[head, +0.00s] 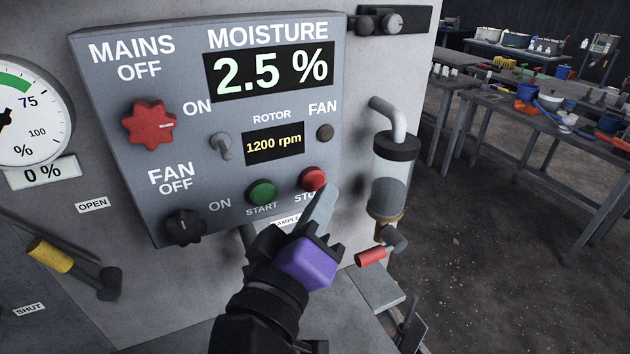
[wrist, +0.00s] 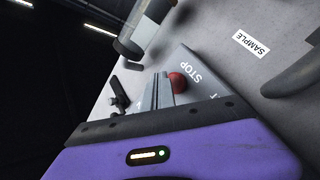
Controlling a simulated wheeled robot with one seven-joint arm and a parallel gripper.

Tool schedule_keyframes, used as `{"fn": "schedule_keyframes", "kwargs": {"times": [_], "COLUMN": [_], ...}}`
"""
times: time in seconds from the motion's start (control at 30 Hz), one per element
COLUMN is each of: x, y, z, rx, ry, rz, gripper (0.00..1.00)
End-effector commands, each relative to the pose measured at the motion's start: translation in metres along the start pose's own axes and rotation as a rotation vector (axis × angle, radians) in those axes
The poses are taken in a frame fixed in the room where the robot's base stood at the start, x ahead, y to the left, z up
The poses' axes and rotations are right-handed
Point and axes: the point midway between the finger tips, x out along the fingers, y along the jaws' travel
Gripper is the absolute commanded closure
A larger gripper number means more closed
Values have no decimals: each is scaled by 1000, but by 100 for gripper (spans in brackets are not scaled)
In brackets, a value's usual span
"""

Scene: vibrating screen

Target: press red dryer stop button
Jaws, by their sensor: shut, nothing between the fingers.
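The red stop button (head: 312,179) sits at the lower right of the grey control panel (head: 190,120), above the word STOP, which my gripper partly covers. My gripper (head: 325,195) is shut and empty, its fingertips just below and right of the button. Whether they touch it I cannot tell. In the wrist view the red button (wrist: 177,82) shows just right of the shut fingers (wrist: 158,88), with STOP printed beside it. The green start button (head: 262,192) is left of the red one.
A red mains knob (head: 149,124) and a black fan knob (head: 184,226) are on the panel. The display reads 2.5 % moisture, the rotor 1200 rpm. A glass sample cylinder (head: 391,180) with a red-handled valve (head: 371,257) stands right of my gripper. Workbenches (head: 540,105) are behind.

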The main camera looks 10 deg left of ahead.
Motion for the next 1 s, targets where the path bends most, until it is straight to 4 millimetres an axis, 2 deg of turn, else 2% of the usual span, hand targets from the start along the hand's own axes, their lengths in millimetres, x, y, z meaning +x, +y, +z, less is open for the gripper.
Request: {"fn": "schedule_keyframes", "kwargs": {"times": [1.0], "x": [6], "y": [-4], "z": [-5], "rx": [0], "ry": [1], "rz": [0], "gripper": [100]}}
